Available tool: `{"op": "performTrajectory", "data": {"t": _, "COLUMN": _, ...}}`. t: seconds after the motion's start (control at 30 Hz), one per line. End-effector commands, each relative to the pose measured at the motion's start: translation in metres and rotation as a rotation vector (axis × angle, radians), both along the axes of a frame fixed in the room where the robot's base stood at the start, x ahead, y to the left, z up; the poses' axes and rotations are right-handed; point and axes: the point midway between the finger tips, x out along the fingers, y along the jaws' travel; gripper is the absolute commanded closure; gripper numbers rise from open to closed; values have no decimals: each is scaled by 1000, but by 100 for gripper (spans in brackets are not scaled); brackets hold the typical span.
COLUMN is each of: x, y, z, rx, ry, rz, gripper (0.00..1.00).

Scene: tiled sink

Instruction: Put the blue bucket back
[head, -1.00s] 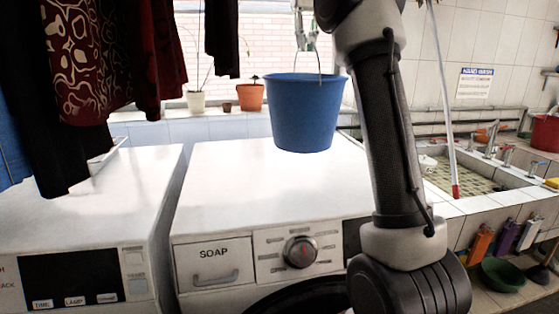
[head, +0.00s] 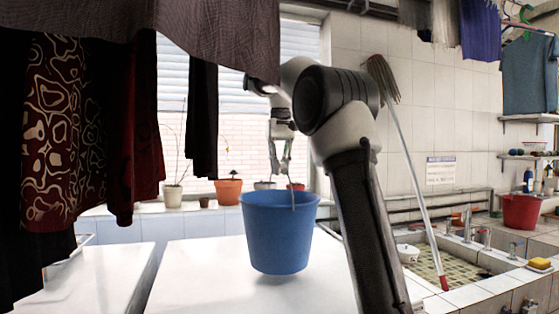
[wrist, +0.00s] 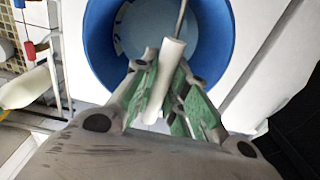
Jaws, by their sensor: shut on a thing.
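The blue bucket (head: 279,235) hangs upright from my gripper (head: 281,165) in the head view, over the white top of a washing machine (head: 210,275). A shadow lies close under its base; a small gap seems to show, but I cannot be sure it is clear of the surface. In the wrist view, the green-padded fingers of my gripper (wrist: 168,85) are shut on the white grip of the bucket's handle (wrist: 165,75). The open bucket (wrist: 101,45) is below them, and its inside looks empty where it shows.
Dark and red clothes (head: 90,130) hang at the left. Potted plants (head: 229,190) stand on the sill behind the bucket. A mop (head: 415,170) leans in the tiled sink (head: 440,265) at the right. A red bucket (head: 520,211) stands beyond the sink. The machine top around the bucket is clear.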

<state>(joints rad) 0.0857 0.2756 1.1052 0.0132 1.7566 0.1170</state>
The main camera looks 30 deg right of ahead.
Motion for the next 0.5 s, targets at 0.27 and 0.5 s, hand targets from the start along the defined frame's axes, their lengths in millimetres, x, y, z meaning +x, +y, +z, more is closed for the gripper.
{"op": "performTrajectory", "data": {"t": 0.27, "x": -1, "y": 0, "z": -27, "rx": -2, "ry": -4, "rz": 0, "gripper": 100}}
{"op": "performTrajectory", "data": {"t": 0.5, "x": -1, "y": 0, "z": -33, "rx": -2, "ry": -6, "rz": 0, "gripper": 100}}
